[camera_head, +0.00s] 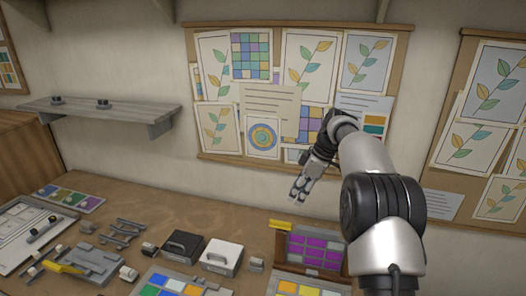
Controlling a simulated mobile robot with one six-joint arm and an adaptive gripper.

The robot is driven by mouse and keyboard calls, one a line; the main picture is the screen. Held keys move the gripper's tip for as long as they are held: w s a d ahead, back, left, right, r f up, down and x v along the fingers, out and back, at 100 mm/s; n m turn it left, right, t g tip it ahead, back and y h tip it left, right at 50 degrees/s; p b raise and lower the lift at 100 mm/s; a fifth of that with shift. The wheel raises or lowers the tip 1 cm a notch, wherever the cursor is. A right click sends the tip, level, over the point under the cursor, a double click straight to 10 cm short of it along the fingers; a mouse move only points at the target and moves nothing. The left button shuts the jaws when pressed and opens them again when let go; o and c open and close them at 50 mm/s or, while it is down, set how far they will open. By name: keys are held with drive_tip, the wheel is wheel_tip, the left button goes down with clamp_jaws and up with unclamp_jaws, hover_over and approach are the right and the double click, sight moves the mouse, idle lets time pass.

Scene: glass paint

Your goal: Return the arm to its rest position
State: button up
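My arm rises from the lower right of the head view and bends in front of the pinboard. My gripper (299,188) hangs at the arm's end, pointing down and to the left, above the back of the workbench and clear of everything on it. Its fingers look close together, but they are too small to tell whether they are open or shut. I see nothing held in it.
The workbench (150,200) holds a black box (183,247), a white box (221,257), a colored panel (172,283) and a purple-paned rack (317,251). A pinboard (228,28) hangs behind my arm. A wall shelf (130,111) is at left.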

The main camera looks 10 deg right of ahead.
drive_tip(key=s+a+r+m+h+b, duration=0.1)
drive_tip(key=s+a+r+m+b, duration=0.15)
drive_tip(key=s, duration=0.45)
drive_tip(key=s+a+r+m+t+h+b, duration=0.1)
drive_tip(key=s+r+m, duration=0.15)
drive_tip(key=s, duration=0.55)
drive_tip(key=s+a+r+m+b, duration=0.1)
drive_tip(key=s+r+m, duration=0.15)
drive_tip(key=s, duration=0.45)
drive_tip(key=s+f+m+b, duration=0.1)
drive_tip(key=s+f, duration=0.2)
drive_tip(key=s, duration=0.4)
drive_tip(key=s+f+m+t+h+b, duration=0.1)
drive_tip(key=s+f+m, duration=0.1)
drive_tip(key=s+f, duration=0.2)
drive_tip(key=s+f+m+b, duration=0.2)
drive_tip(key=s+f, duration=0.2)
drive_tip(key=s, duration=0.6)
drive_tip(key=shift+s+a+t+h, duration=0.25)
drive_tip(key=shift+s+t+h, duration=0.1)
drive_tip(key=shift+t+h, duration=0.05)
